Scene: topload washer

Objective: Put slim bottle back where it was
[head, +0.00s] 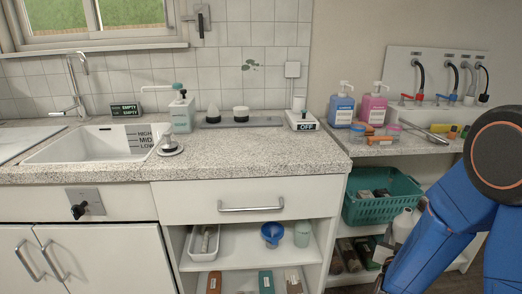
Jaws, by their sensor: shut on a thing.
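I cannot single out the slim bottle with certainty. A white bottle (402,226) shows at the lower right, partly behind my blue arm; I cannot tell whether it is held or standing there. A blue pump bottle (342,106) and a pink pump bottle (372,105) stand upright side by side on the right counter. A pale green pump bottle (181,115) stands on the left counter behind the sink's right side. My arm reaches down along the right edge, and its end with the gripper is out of sight below.
A sink (60,152) is at the left. A grey tray (240,122) and a white device reading OFF (301,121) are on the speckled counter (270,155). A teal basket (372,212) fills the right upper shelf. Open shelves below hold a blue cup (272,233). The counter front is clear.

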